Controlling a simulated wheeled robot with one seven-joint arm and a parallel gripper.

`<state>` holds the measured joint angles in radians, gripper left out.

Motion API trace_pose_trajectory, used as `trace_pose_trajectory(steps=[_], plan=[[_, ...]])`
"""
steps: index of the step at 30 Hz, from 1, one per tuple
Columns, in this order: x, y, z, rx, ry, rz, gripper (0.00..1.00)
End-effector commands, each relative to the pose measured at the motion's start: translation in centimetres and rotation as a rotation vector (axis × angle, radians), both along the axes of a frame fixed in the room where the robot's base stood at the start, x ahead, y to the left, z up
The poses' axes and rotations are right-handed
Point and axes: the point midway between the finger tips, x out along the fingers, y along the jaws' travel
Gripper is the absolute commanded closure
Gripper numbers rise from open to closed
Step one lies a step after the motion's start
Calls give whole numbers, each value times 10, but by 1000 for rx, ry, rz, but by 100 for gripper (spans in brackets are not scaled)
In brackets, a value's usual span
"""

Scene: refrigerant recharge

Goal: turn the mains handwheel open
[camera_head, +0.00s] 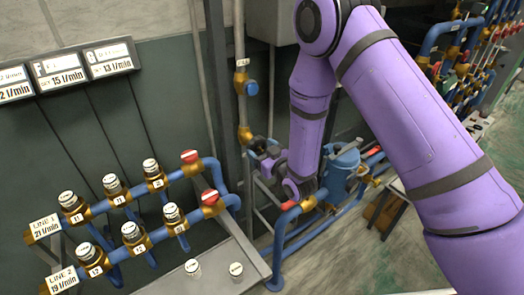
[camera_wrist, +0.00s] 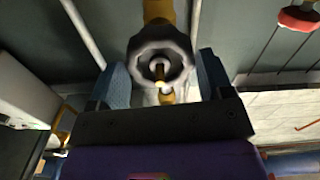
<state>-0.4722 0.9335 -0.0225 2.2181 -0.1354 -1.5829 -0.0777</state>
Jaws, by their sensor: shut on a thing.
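The black mains handwheel (camera_wrist: 160,47), with a lobed rim and a brass stem at its centre, sits between the two blue-grey fingers of my gripper (camera_wrist: 163,72) in the wrist view. One finger is on each side of the rim, and the gripper is shut on it. Behind the wheel is a brass valve body on a pipe.
A blue knob (camera_head: 251,88) sits on the pipe above. Left stand two blue manifold lines with several white-capped valves and red knobs (camera_head: 210,197). A blue canister (camera_head: 345,165) and blue pipework stand close right of my gripper. Two loose white caps (camera_head: 236,269) lie on the ledge.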

Motion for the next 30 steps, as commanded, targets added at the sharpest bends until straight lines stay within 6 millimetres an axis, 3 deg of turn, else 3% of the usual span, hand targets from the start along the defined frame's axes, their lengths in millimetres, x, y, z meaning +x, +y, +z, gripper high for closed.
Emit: trace_pose_trajectory(steps=[5, 6, 8, 17, 30], plan=[[0, 0, 0, -17, -13, 0, 55], [0, 0, 0, -19, -14, 0, 20], [0, 0, 0, -19, -14, 0, 6], [-1, -1, 0, -18, -12, 0, 6], [-37, -25, 0, -18, -11, 0, 6]])
